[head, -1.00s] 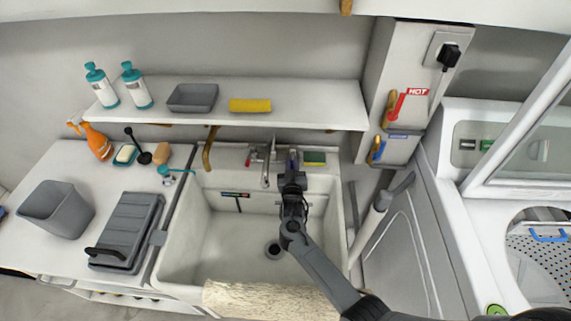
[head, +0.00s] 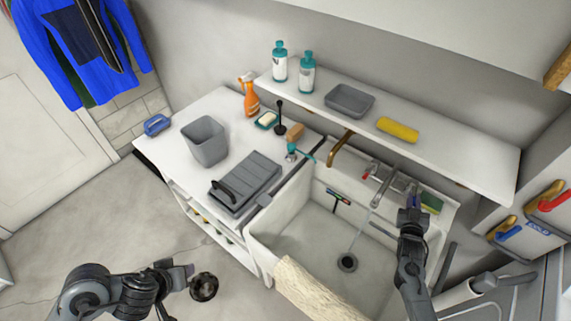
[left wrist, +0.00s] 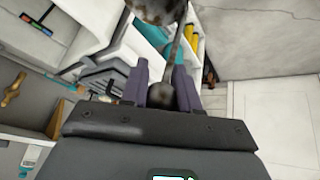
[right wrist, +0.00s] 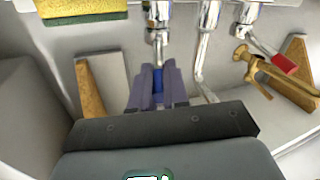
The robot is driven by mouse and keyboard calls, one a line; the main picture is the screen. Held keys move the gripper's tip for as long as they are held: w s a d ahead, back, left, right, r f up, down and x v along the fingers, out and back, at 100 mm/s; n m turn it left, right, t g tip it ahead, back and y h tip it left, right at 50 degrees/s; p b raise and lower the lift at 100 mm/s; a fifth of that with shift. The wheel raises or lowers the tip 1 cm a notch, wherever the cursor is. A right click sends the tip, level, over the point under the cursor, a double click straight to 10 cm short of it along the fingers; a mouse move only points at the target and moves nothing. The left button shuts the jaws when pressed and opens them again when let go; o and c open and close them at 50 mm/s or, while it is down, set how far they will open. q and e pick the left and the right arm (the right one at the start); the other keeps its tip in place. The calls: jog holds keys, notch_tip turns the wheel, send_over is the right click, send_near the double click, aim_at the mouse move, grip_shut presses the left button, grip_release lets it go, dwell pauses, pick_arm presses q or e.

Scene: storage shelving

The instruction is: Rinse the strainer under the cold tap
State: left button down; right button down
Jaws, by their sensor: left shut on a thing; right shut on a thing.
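My right gripper (head: 411,203) is shut on the blue cold tap handle (right wrist: 158,80) at the back right of the sink (head: 300,221). The spout (head: 379,190) points down into the sink, and a thin pale stream seems to run from it towards the drain (head: 347,262). My left gripper (head: 184,273) is shut on the strainer's thin handle. The strainer (head: 204,287) is a small dark round bowl, held out over the floor, left of the sink and apart from it. In the left wrist view its bowl (left wrist: 158,8) looks brown and dirty and is partly cut off.
A cream towel (head: 305,288) hangs over the sink's front edge. A red tap handle (head: 369,171) and a brass bracket (head: 338,147) are at the back. The sink basin is clear.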

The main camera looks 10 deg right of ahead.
jog(key=shift+f, duration=0.1)
jog(key=c, duration=1.1)
grip_release()
jog(key=v, duration=1.2)
jog(key=shift+s, duration=0.1)
